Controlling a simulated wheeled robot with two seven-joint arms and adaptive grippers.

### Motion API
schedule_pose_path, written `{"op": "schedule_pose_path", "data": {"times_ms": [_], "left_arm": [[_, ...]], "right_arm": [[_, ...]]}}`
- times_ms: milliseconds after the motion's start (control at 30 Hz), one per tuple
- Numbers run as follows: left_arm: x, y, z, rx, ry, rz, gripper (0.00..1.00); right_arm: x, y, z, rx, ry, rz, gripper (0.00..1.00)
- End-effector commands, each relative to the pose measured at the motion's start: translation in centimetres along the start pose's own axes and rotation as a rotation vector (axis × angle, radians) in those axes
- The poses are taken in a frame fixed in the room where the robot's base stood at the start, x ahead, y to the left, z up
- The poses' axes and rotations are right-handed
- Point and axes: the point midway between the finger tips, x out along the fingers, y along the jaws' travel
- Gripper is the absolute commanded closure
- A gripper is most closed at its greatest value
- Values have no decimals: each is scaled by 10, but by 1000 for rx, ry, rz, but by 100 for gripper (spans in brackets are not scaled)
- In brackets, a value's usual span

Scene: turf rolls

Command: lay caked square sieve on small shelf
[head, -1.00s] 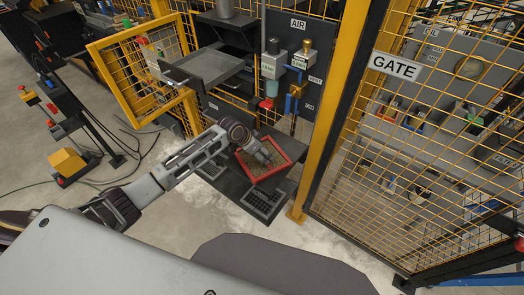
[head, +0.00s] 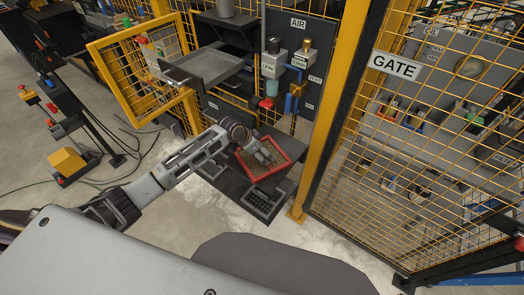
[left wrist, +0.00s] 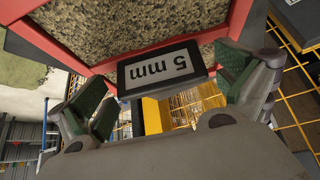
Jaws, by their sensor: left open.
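The square sieve (head: 288,148) has a red frame and a bed of brown, grainy caked material. In the head view it appears to rest on a low dark shelf (head: 232,186), though its underside is hidden. My left gripper (head: 264,157) is over the sieve and covers part of it. In the left wrist view the sieve's red rim (left wrist: 85,52) and caked bed fill the top. The open fingers of my left gripper (left wrist: 172,98) stand either side of a dark tab marked "5 mm" (left wrist: 165,68), apart from it as far as shows. My right gripper is out of view.
A dark grid-like piece (head: 263,202) lies by the shelf's front. A grey tray (head: 208,68) stands higher behind, beside an open yellow mesh door (head: 130,62). A yellow post (head: 330,110) and the mesh gate (head: 420,150) close off the right. Floor at left is partly clear.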

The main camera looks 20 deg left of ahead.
Motion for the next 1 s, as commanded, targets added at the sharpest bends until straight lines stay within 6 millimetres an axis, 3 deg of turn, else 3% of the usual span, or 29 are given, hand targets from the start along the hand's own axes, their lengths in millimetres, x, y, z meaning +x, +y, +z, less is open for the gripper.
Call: {"op": "schedule_pose_path", "data": {"times_ms": [367, 1000], "left_arm": [[-22, -1, -1, 1, 1, -1, 0], [-103, -1, -1, 1, 0, -1, 0]], "right_arm": [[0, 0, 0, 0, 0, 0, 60], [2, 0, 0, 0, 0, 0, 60]]}}
